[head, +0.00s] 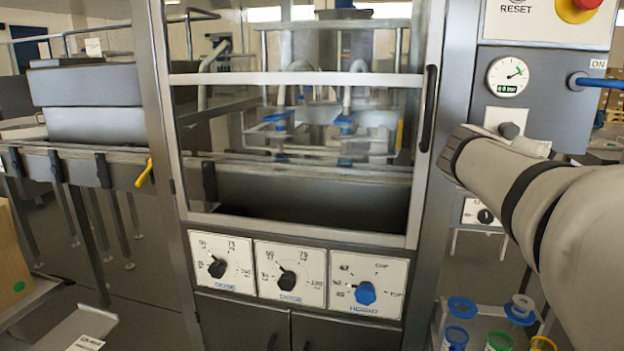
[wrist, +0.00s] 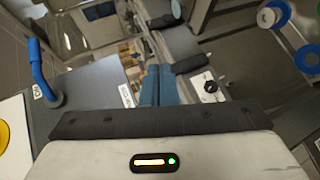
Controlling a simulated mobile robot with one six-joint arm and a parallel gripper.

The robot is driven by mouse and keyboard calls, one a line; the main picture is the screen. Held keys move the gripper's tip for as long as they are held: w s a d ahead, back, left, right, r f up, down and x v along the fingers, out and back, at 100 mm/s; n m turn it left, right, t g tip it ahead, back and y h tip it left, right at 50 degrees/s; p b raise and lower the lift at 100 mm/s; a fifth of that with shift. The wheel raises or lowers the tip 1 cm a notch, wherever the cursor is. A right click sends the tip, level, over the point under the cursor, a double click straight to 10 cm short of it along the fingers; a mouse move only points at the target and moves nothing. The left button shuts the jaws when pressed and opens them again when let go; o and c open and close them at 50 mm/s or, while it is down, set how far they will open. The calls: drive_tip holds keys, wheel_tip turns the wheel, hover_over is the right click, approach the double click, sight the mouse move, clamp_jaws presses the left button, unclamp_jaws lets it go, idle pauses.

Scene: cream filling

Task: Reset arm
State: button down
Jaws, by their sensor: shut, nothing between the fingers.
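My gripper (wrist: 158,72) shows in the wrist view as two blue fingers side by side, shut with nothing between them. They point away from the camera, clear of any object that I can make out. In the head view my arm (head: 545,195) comes in from the right edge, in front of the machine's right-hand panel. My gripper cannot be made out there.
A blue lever (head: 598,81) juts from the panel, near a gauge (head: 508,76) and a red stop button (head: 579,6). The filling machine's glazed door (head: 298,79) looks closed, above dose dials (head: 288,279). Spools and cups (head: 519,309) stand low at right.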

drive_tip(key=s+a+f+y+p, duration=0.1)
drive_tip(key=s+a+y+p, duration=0.3)
drive_tip(key=a+p, duration=0.3)
drive_tip(key=s+a+f+m+g+y+p, duration=0.1)
drive_tip(key=s+a+y+p, duration=0.3)
drive_tip(key=a+p, duration=0.4)
drive_tip(key=s+a+f+m+g+y+p, duration=0.1)
drive_tip(key=s+a+y+p, duration=0.3)
drive_tip(key=a+p, duration=0.3)
drive_tip(key=a+y, duration=0.1)
drive_tip(key=a, duration=0.4)
drive_tip(key=shift+a, duration=0.15)
